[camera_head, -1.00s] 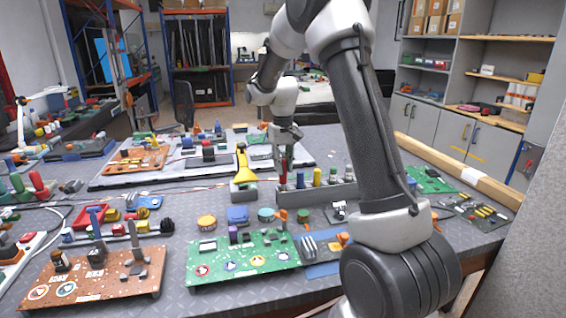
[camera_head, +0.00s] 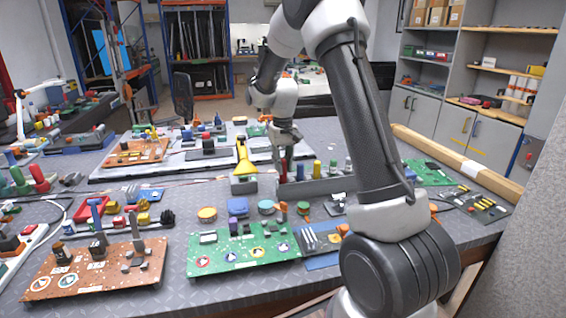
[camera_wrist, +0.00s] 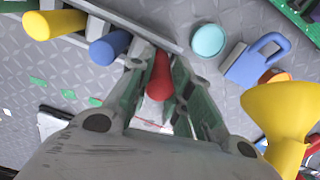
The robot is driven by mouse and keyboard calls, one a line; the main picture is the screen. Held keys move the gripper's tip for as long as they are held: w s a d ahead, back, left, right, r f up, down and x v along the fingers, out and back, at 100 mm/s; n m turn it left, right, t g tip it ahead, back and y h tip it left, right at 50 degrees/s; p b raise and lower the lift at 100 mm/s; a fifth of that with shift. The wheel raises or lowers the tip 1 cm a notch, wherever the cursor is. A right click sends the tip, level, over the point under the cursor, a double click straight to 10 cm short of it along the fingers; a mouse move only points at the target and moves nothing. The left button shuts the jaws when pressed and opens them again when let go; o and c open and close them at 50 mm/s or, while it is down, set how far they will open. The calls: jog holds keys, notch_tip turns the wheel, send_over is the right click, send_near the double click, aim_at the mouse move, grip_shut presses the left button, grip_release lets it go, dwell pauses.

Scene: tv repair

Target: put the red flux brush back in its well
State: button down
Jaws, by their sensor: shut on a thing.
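The red flux brush (camera_wrist: 158,80) is held upright between the fingers of my gripper (camera_wrist: 156,100). In the head view, the gripper (camera_head: 285,150) is at the left end of the grey rack (camera_head: 318,186), with the red brush (camera_head: 283,170) below its fingers. The rack's edge also shows at the top of the wrist view (camera_wrist: 140,28). The brush's lower end is hidden, so I cannot tell whether it is inside a well. A blue handle (camera_wrist: 109,47) and a yellow handle (camera_wrist: 55,24) stand in the rack beside it.
A yellow funnel-shaped tool (camera_head: 243,158) stands in a grey block left of the gripper. A teal round piece (camera_wrist: 208,40) and a blue padlock-shaped piece (camera_wrist: 256,60) are near the rack. A green circuit board (camera_head: 240,247) lies in front.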

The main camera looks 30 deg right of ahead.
jog(key=shift+f, duration=1)
jog(key=c, duration=1.2)
grip_release()
jog(key=shift+c, duration=0.2)
notch_tip(320, 180, up, 12)
jog(key=shift+f, duration=0.1)
